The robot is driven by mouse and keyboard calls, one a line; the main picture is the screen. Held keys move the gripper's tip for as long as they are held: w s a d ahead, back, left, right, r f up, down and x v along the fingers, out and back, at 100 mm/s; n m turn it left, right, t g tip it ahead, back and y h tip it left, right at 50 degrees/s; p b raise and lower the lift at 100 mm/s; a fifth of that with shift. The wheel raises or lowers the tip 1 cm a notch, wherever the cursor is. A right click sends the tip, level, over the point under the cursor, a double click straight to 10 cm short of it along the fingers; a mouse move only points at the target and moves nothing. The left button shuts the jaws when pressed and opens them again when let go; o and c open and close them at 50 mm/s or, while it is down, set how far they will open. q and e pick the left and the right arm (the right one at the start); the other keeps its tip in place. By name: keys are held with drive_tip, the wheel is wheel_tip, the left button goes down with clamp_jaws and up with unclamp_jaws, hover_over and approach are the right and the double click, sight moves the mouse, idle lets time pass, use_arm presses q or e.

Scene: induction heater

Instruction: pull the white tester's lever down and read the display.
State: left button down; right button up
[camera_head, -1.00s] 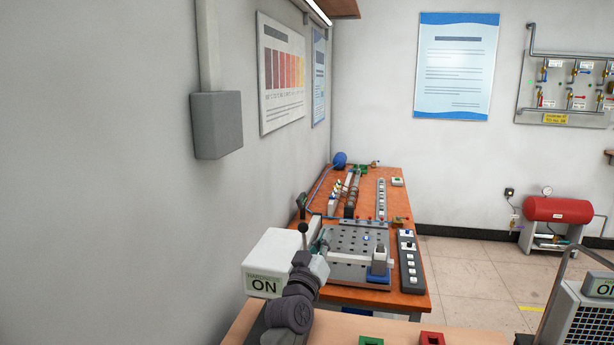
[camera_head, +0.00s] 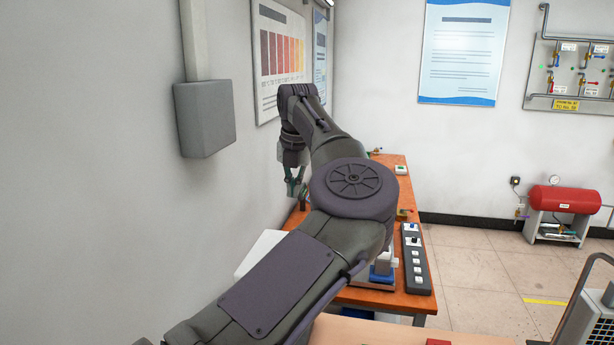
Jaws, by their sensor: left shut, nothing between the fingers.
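The white tester (camera_head: 259,252) stands at the left end of the orange-brown bench. Only a corner of its white housing shows; my left arm covers the rest, including the display. I cannot make out its lever. My left gripper (camera_head: 296,190) hangs from the raised, folded arm, pointing down above and beyond the tester's visible corner. Its fingers look close together, with nothing seen between them. Whether it touches anything there, I cannot tell. My right gripper is out of view.
The orange-brown bench (camera_head: 405,298) carries a dark strip with white modules (camera_head: 417,262) and a blue-and-white device (camera_head: 383,267). A grey wall box (camera_head: 205,120) is at left. A lighter tabletop (camera_head: 370,330) lies in front, with a red item (camera_head: 438,342) at its edge.

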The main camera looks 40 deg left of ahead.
use_arm(q)
drive_tip(key=shift+m+t+h, duration=0.3)
drive_tip(key=shift+h, duration=0.4)
drive_tip(key=f+b, duration=0.2)
drive_tip(key=d+f+b, duration=0.1)
drive_tip(key=f+b, duration=0.2)
drive_tip(key=d+f+b, duration=0.1)
drive_tip(key=f+b, duration=0.1)
drive_tip(key=shift+w+d+f, duration=0.25)
drive_tip(key=shift+w+f, duration=0.1)
drive_tip(key=shift+w, duration=0.05)
drive_tip(key=shift+r, duration=0.1)
drive_tip(key=b, duration=0.1)
drive_tip(key=s+b, duration=0.1)
drive_tip(key=shift+s+d+f+b, duration=0.2)
drive_tip(key=shift+s+d+b, duration=0.05)
drive_tip(key=shift+d+b, duration=0.15)
drive_tip(key=shift+s+d+r, duration=0.15)
drive_tip(key=shift+s+r, duration=0.05)
drive_tip(key=shift+r, duration=0.05)
